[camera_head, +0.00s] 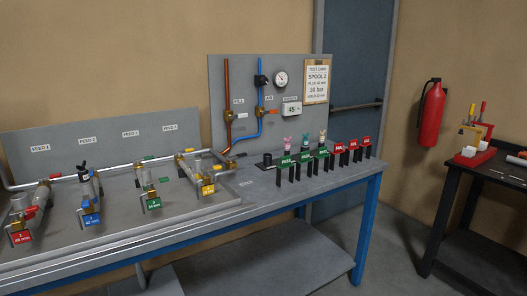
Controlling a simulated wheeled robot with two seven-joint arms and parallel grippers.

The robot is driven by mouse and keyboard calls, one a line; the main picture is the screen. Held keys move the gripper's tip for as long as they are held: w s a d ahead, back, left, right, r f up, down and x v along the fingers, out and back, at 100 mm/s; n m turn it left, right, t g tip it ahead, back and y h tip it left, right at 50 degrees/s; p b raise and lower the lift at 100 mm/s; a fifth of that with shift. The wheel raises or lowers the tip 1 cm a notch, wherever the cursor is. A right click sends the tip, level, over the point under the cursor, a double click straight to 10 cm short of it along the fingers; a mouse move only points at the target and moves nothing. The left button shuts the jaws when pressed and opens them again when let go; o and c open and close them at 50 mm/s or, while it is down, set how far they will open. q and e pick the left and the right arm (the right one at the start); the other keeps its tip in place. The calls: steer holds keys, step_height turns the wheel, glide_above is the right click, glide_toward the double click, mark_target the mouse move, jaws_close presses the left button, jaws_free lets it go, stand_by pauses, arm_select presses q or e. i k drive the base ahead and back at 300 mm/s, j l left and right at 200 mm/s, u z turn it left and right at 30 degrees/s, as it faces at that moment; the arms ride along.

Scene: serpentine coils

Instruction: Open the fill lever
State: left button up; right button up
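The fill lever (242,115) is a small pale handle. It sticks out sideways to the right from a brass valve (229,115) on the copper-coloured pipe of the grey upright panel (218,75). A label (238,102) that seems to read "FILL" is just above it. A similar valve (260,110) with a reddish handle (273,112) sits on the blue pipe to its right, under another small label. Neither of my grippers is in view.
The bench (330,181) carries coloured numbered clamps, pipes and a row of green and red tagged stands (305,157). A gauge (281,78), a display reading 45 (292,109) and a test card (317,80) are on the panel. A dark table (490,170) stands at right.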

mark_target(239, 116)
steer(key=i+l+u, duration=0.1)
steer(key=i+l, duration=0.5)
steer(key=l, duration=0.15)
steer(key=i+l+u, duration=0.15)
steer(key=i+l, duration=0.4)
steer(key=l, duration=0.2)
steer(key=i+l+u, duration=0.15)
steer(key=i+l, duration=0.15)
steer(key=l, duration=0.15)
steer(key=i+l, duration=0.25)
steer(key=l, duration=0.15)
steer(key=i+l+u, duration=0.15)
steer(key=l, duration=0.3)
steer(key=i+l, duration=0.3)
steer(key=l, duration=0.2)
steer(key=j+u, duration=0.05)
